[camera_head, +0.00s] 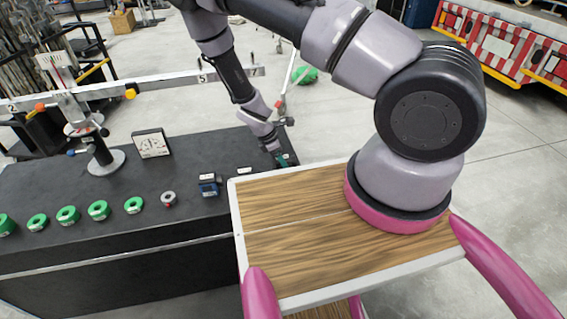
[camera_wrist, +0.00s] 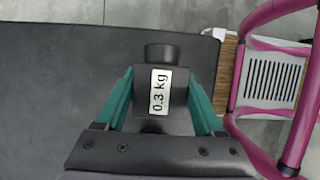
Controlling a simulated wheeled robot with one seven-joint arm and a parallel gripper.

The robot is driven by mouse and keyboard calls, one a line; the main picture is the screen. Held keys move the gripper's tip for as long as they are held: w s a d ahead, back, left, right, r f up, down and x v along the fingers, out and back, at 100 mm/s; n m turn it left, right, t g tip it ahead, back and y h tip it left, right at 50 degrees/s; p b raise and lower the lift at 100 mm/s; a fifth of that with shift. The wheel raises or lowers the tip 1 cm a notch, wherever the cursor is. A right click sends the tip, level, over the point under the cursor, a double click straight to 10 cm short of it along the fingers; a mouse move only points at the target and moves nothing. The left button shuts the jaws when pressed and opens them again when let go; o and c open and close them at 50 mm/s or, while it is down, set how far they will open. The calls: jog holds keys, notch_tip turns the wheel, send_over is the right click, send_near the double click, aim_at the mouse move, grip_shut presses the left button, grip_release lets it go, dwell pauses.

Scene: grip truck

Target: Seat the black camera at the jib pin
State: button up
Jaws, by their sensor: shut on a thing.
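My gripper (camera_wrist: 160,78) has teal fingers and is shut on the black camera (camera_wrist: 177,88), one finger on each side. The camera has a white label reading 0.3 kg and a round dark end. In the head view my gripper (camera_head: 279,157) is low over the right end of the black bench, and the camera is too small and hidden to make out. I cannot tell whether it touches the bench top. The pale jib beam (camera_head: 170,80), marked with numbers, lies across a post (camera_head: 101,150) on a round base. I cannot make out the pin clearly.
The black bench (camera_head: 130,218) bears several green rings (camera_head: 98,210), a small grey ring (camera_head: 168,199), a blue block (camera_head: 208,184) and a dial plate (camera_head: 152,144). A red-and-white striped truck (camera_head: 500,45) is at the back right.

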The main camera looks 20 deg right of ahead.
aim_at(287, 156)
jog(key=shift+r, duration=2.2)
notch_tip(287, 156, up, 8)
jog(key=shift+f, duration=0.25)
